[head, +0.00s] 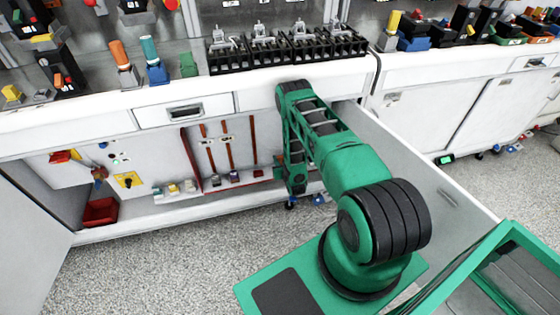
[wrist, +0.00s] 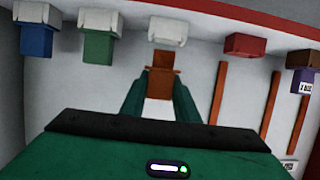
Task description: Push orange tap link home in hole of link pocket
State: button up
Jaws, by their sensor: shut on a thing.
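In the wrist view my gripper (wrist: 160,86) has its two green fingers closed on the sides of the orange tap link (wrist: 161,64). The link's far end meets or overlaps the lower edge of a white block (wrist: 168,30), which looks like the link pocket. I cannot see the hole, nor tell how deep the link sits in it. In the head view my green arm reaches down in front of the open cabinet, and the link and fingertips are hidden.
In the wrist view a green piece (wrist: 98,45) and a blue piece (wrist: 36,40) with white blocks stand left of the link. A red-brown block (wrist: 245,45) and a purple piece (wrist: 302,80) are to the right. An open cabinet door (head: 430,170) stands right of my arm.

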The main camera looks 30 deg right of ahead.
jog(key=shift+f, duration=1.75)
jog(key=o, duration=1.2)
jog(key=v, duration=1)
jog(key=shift+s+a, duration=0.1)
jog(key=shift+s, duration=0.25)
